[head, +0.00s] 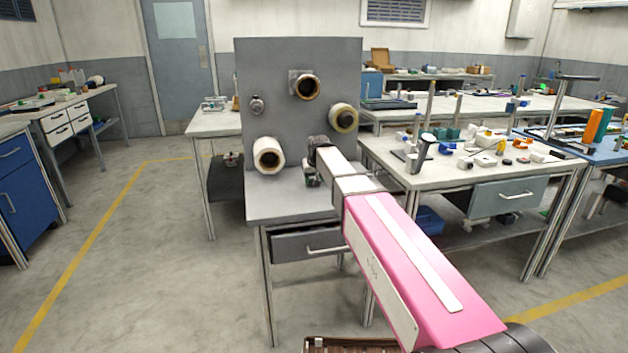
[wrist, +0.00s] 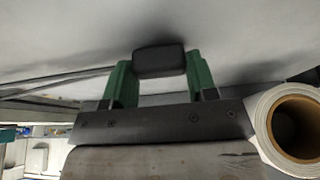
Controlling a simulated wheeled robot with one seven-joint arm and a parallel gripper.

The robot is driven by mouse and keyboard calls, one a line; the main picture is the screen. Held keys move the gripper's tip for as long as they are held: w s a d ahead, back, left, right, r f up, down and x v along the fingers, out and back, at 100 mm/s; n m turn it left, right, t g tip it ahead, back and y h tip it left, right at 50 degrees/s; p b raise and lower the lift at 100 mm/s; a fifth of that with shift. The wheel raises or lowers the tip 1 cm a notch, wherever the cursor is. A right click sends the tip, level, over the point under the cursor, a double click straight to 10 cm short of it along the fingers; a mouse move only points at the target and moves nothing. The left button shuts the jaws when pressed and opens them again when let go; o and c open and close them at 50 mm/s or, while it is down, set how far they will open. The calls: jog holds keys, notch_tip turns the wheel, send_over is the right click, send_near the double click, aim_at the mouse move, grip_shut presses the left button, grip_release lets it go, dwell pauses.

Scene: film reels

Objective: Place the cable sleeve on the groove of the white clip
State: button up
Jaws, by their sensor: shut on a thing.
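My gripper (wrist: 158,78) shows in the wrist view with two green fingers shut on a small black rounded block (wrist: 158,60). I cannot tell for sure whether this block is the cable sleeve. The block is close to a pale grey surface; whether it touches is unclear. In the head view my gripper (head: 312,178) is in front of the grey upright panel, above the small grey table, and the held block is not clear there. I cannot make out the white clip or its groove in either view.
The grey panel (head: 290,62) carries several rolls. A white roll with a brown core (head: 269,155) is left of my gripper; a white roll (wrist: 262,118) is close on the right in the wrist view. A cluttered bench (head: 385,160) stands to the right.

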jog(key=shift+f, duration=0.2)
jog(key=o, duration=0.9)
